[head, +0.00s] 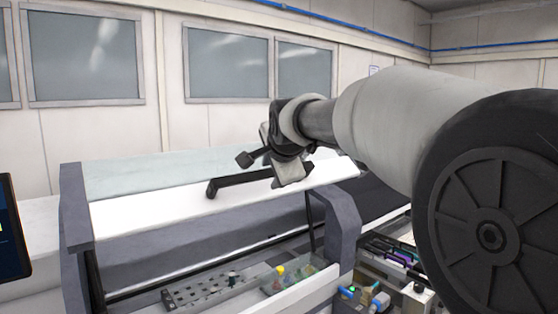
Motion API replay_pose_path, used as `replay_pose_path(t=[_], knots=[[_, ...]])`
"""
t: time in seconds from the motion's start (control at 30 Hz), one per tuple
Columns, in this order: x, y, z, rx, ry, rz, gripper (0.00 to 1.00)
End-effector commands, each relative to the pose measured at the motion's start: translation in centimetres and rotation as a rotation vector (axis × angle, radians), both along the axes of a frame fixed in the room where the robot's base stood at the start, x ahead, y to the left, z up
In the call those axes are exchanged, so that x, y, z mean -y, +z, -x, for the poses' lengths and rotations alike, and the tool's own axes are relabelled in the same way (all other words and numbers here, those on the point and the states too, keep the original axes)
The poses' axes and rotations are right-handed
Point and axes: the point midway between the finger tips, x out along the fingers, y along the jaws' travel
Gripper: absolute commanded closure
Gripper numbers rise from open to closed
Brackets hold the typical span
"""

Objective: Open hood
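The hood (150,212) is a wide white panel with a pale, glassy upper part, between grey side walls of the machine. A black bar handle (240,180) is fixed on its white face. My gripper (264,164) is over the right part of the hood, at the right end of the handle. It overlaps the handle's end in the picture; I cannot tell whether it touches it. One dark fingertip points left above the handle. The other finger is hard to make out, so the opening between them is unclear.
Below the hood, the machine's inside shows a perforated metal block (198,290) and a yellow-topped part (280,270). Feeders (395,255) stand at the lower right. A dark screen (12,235) is at the left edge. My arm fills the right side.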

Motion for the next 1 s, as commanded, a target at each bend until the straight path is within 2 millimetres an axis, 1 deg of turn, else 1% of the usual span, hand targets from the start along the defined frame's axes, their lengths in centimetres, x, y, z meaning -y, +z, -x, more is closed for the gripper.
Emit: replay_pose_path(t=[0.03,0.2,0.4,0.5,0.67,0.93,1.0], knots=[[0.2,0.8,1.2,0.005,0.0,-0.002,0.61],[0.8,3.0,4.7,0.006,0.0,-0.001,0.61],[1.4,5.2,8.1,0.005,-0.001,-0.001,0.61],[1.5,5.9,9.1,0.004,-0.001,0.0,0.61],[1.6,6.4,9.9,0.003,0.0,0.0,0.61],[1.6,6.5,10.0,0.002,0.0,0.0,0.61],[1.7,6.6,10.0,0.003,0.0,0.003,0.73]])
